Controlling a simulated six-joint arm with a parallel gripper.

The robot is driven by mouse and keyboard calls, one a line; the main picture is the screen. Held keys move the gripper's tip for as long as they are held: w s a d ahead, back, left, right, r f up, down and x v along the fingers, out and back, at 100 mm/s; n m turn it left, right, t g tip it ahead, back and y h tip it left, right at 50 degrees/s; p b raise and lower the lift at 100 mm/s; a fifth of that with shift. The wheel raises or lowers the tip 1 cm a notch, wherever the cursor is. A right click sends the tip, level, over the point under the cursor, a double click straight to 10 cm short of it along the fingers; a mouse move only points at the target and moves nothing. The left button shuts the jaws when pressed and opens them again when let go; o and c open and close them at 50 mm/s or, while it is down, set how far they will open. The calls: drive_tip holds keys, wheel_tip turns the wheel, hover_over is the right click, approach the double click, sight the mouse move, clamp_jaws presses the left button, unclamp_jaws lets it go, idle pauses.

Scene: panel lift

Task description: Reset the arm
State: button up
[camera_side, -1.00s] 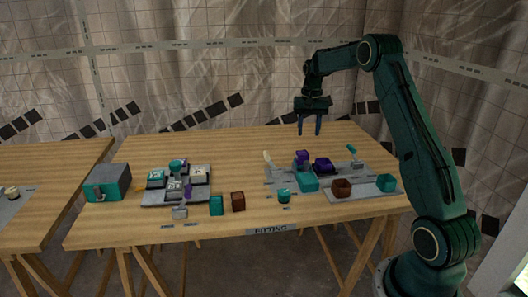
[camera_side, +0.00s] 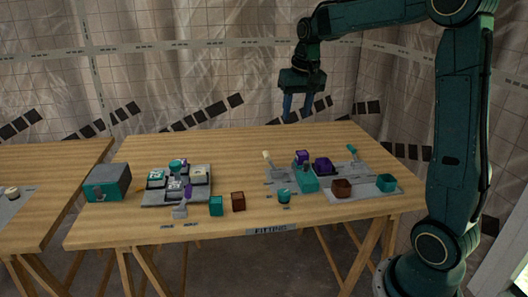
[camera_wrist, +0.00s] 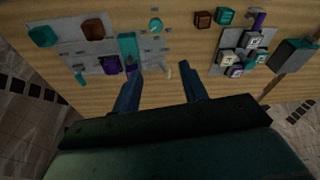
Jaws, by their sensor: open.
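My gripper (camera_side: 298,105) hangs high above the back of the wooden table (camera_side: 240,145), with its blue fingers pointing down. The fingers are apart and nothing is between them. My gripper touches nothing.
A grey panel (camera_side: 290,176) with teal, purple and brown parts lies below on the right half of the table. A grey tray of marked blocks (camera_side: 150,200) and a teal-and-grey box (camera_side: 108,183) stand to the left. The table's back strip is clear.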

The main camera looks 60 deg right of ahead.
drive_tip(key=s+a+r+n+t, duration=0.2)
drive_tip(key=s+a+r+n, duration=0.1)
drive_tip(key=s+a, duration=0.75)
drive_tip(key=s+a+f+n+t, duration=0.1)
drive_tip(key=s+a+f+n, duration=0.2)
drive_tip(key=s+a, duration=0.4)
drive_tip(key=s+f, duration=0.1)
drive_tip(key=s, duration=0.3)
drive_tip(key=shift+n+t+y, duration=0.3)
drive_tip(key=shift+n+y, duration=0.1)
